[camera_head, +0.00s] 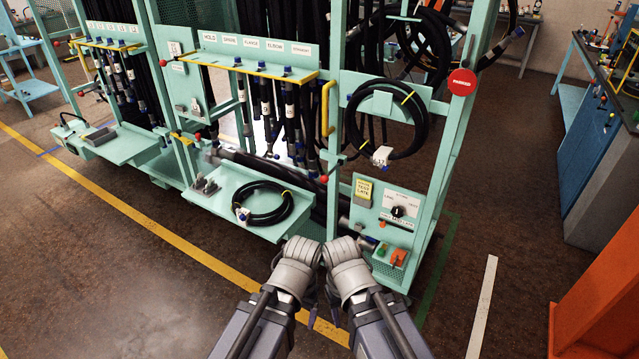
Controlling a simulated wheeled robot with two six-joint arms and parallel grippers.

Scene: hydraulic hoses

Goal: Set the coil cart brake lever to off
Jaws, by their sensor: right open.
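The mint-green hose rack (455,165) stands ahead of me and carries several small levers with red knobs. One red knob (323,179) is beside the coil shelf, and another red knob (197,135) is on the post farther left. I cannot tell which lever is the brake, and no brake label is readable. A control panel (385,208) with a black rotary knob (398,211) sits low on the right. My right gripper (335,309) is open, low in front of the rack and touching nothing visible. My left gripper (313,316) is beside it, mostly hidden by its wrist.
A black hose coil (265,203) lies on the low shelf (225,215). Another coil (388,120) hangs above the panel. A yellow handle (328,108) stands on the frame. An orange block (600,290) is at the lower right. The floor left of my arms is clear.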

